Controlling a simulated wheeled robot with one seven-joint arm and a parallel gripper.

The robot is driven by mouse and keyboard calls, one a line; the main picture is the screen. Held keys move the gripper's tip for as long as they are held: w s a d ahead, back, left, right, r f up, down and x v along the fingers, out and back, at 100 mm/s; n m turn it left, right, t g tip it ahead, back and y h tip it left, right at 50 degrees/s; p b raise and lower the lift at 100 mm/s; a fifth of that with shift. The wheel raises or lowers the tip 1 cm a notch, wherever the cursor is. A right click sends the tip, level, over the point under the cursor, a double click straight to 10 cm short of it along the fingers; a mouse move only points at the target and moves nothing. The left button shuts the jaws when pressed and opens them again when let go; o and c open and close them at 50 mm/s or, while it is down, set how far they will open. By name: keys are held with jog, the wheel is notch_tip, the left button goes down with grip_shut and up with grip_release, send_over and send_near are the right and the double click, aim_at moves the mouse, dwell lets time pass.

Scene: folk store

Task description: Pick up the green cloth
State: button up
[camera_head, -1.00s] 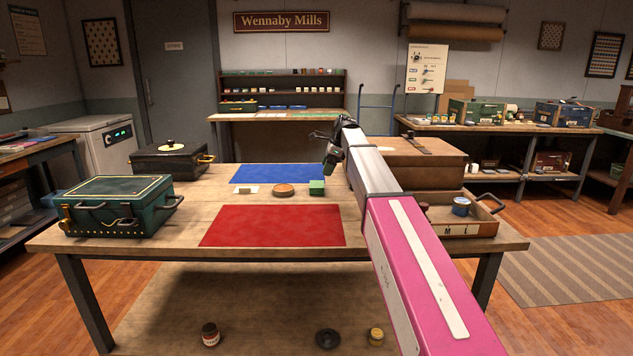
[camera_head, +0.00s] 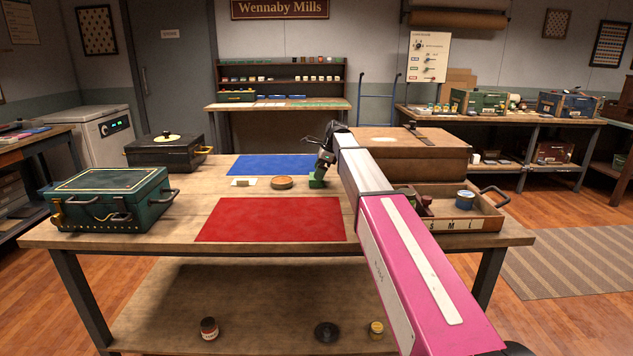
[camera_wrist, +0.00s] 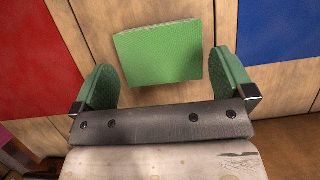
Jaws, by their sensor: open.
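The green cloth (camera_wrist: 160,54) looks like a small folded green block on the wooden table. In the wrist view it lies between and just beyond the two green-padded fingers of my gripper (camera_wrist: 164,88), which are spread apart with a gap on each side. In the head view my gripper (camera_head: 320,172) is directly above the green cloth (camera_head: 317,183) and hides part of it. My gripper is open and holds nothing. I cannot tell whether the fingertips reach down beside the cloth.
A red mat (camera_head: 270,220) lies in front and a blue mat (camera_head: 272,165) behind. A round wooden dish (camera_head: 282,183) and a pale block (camera_head: 243,182) sit left of the cloth. A wooden tray (camera_head: 462,222) and a large brown case (camera_head: 425,157) stand to the right.

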jog(key=x, duration=0.3)
jog(key=shift+f, duration=0.1)
jog(key=c, duration=0.6)
jog(key=shift+o, duration=0.2)
jog(key=shift+r, duration=0.7)
notch_tip(320, 180, up, 3)
jog(key=shift+f, duration=0.1)
jog(key=s+a+r, duration=0.6)
jog(key=s+r, duration=0.1)
jog(key=s, duration=0.3)
jog(key=shift+a, duration=0.2)
jog(key=shift+w, duration=0.1)
